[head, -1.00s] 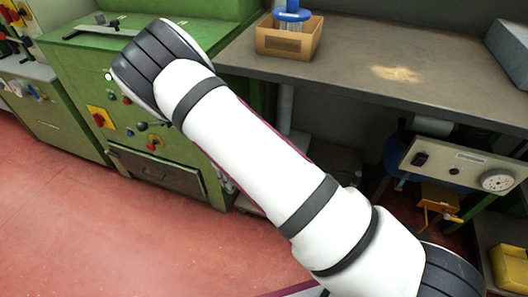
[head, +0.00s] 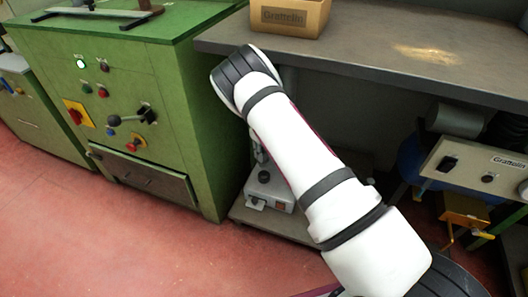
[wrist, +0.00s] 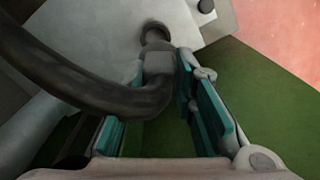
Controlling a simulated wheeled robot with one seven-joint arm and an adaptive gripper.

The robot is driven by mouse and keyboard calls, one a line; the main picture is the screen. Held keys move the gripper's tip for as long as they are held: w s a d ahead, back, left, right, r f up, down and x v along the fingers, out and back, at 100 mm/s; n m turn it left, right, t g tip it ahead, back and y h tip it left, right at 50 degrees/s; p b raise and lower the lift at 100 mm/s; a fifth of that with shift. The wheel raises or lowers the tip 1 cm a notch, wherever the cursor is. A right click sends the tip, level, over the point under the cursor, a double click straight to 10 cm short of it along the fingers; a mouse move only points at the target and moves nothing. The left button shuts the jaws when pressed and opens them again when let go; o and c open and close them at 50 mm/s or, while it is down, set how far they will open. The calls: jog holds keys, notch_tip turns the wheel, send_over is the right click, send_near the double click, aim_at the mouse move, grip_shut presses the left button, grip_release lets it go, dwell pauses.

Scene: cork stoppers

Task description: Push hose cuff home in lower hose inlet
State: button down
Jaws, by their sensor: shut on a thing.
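In the wrist view the dark hose (wrist: 75,75) sweeps in from the left and bends up into a grey hose cuff (wrist: 158,62). My gripper (wrist: 160,82), with teal finger pads, is shut on the cuff, the pads on either side of it. Just beyond the cuff is a dark round fitting (wrist: 154,31) on a pale grey panel (wrist: 105,30), which looks like a hose inlet. The cuff's end is close to it and in line, but I cannot tell how deep it sits. In the head view my arm hides the gripper, cuff and hose.
A green machine (head: 170,60) with knobs and switches stands left. A workbench (head: 350,45) carries a cardboard box (head: 290,15). A grey device (head: 268,190) sits low beneath the bench. A control panel (head: 470,165) is at right. Red floor (head: 120,245) is open at front left.

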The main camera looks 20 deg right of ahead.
jog(key=shift+w+d+r, duration=0.1)
jog(key=shift+w+d, duration=0.2)
jog(key=shift+f+b, duration=0.3)
jog(key=shift+f, duration=0.2)
jog(key=shift+f+b, duration=1.45)
jog(key=shift+f, duration=1.2)
jog(key=shift+s, duration=0.1)
jog(key=shift+f, duration=1.7)
dwell(0.4)
jog(key=c, duration=1.2)
grip_release()
jog(key=shift+c, duration=0.2)
